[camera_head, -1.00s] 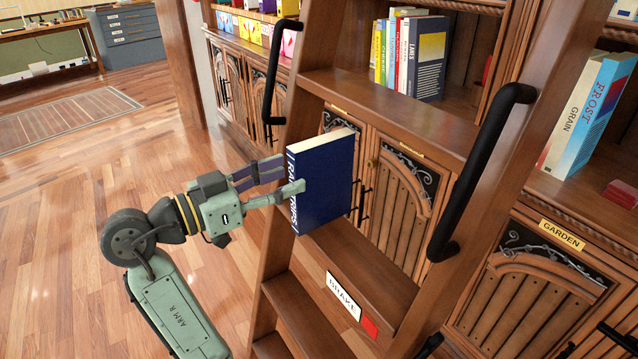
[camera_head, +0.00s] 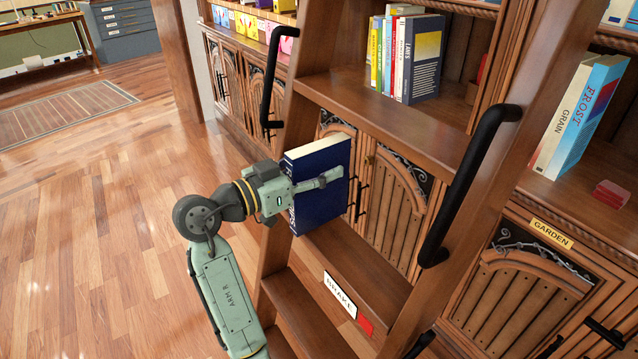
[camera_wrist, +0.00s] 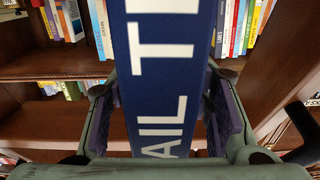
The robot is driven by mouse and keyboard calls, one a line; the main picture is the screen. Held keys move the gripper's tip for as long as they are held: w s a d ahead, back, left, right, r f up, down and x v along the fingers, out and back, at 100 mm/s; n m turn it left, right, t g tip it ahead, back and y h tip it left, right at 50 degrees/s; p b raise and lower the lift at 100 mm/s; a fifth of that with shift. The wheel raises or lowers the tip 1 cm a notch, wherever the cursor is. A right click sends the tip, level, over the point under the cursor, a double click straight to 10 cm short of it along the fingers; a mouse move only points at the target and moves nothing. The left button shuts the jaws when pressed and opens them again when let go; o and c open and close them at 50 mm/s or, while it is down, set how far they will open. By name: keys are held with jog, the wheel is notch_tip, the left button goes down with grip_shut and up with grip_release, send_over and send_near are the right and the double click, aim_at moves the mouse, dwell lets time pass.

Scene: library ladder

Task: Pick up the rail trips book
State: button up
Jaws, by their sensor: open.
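The rail trips book (camera_head: 318,196) is thick and dark blue, and stands upright on a step of the wooden ladder (camera_head: 368,268). In the wrist view its blue spine (camera_wrist: 168,80) with large white letters fills the middle. My gripper (camera_head: 318,182) is at the spine side, with one finger along the near cover; the other finger is hidden behind the book in the head view. In the wrist view my gripper (camera_wrist: 167,125) has a purple-padded finger on each side of the spine. The jaws are open around the book; contact with the covers cannot be made out.
Black handrails (camera_head: 478,180) flank the ladder, and a BRAKE label (camera_head: 340,294) is on its lower step. Shelves behind hold several books (camera_head: 405,55); Grain and Frost books (camera_head: 585,118) stand at right. The floor (camera_head: 90,220) at left is clear.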

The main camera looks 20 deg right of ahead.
grip_shut()
dwell(0.4)
